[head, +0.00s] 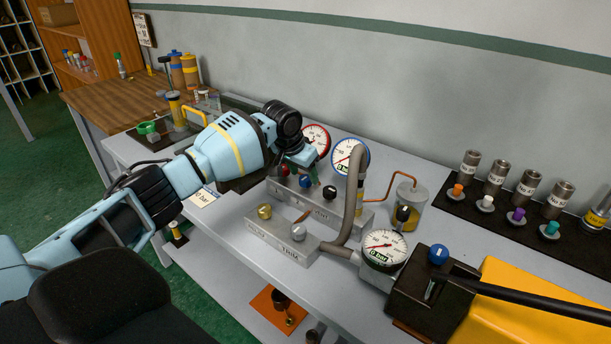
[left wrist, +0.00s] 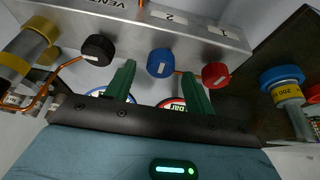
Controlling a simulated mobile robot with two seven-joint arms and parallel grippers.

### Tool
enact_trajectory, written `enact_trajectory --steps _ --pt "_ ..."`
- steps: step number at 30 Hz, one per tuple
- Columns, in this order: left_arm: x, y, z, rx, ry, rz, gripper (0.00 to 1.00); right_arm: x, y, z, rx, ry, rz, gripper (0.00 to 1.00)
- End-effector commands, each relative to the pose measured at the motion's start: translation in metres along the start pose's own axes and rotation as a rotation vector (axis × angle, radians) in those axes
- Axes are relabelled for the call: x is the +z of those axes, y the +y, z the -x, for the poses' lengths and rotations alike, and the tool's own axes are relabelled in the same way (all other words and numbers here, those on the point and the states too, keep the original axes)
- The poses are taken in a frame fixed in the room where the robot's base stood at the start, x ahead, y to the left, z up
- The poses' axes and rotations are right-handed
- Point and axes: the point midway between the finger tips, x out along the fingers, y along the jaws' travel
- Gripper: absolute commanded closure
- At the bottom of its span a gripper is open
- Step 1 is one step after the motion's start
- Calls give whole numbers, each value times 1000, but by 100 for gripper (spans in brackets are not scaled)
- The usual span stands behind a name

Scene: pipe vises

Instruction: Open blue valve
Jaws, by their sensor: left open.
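The manifold block (head: 342,213) carries a row of round valve knobs. The blue valve knob (head: 305,181) sits between a red knob (head: 283,169) and a black knob (head: 329,192). My left gripper (head: 312,170) is over the manifold, close to the blue knob. In the left wrist view the blue knob (left wrist: 161,63) shows in the gap between the two green fingertips of my open, empty gripper (left wrist: 157,70). The red knob (left wrist: 215,75) is just right of the fingers and the black knob (left wrist: 98,49) to the left. My right gripper is not in view.
Red-rimmed (head: 316,138) and blue-rimmed (head: 349,156) gauges stand behind the manifold. A lower block (head: 282,238) with brass and silver knobs lies in front. A grey hose (head: 354,195) arches on the right, near another gauge (head: 384,249) and a yellow pump (head: 520,290) with its own blue knob.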

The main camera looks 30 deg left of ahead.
Motion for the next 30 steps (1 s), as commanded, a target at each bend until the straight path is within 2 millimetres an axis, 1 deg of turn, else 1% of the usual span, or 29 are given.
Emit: enact_trajectory --steps 1,4,14,24,30 --pt "0 0 -7 1 -2 0 46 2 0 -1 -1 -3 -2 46" --pt "0 0 -12 0 -1 1 46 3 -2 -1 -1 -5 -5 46" --pt "0 0 -14 0 2 0 46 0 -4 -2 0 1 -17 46" --pt "0 0 -14 0 1 0 91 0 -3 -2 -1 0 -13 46" --pt "0 0 -13 -4 2 10 91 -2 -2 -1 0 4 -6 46"
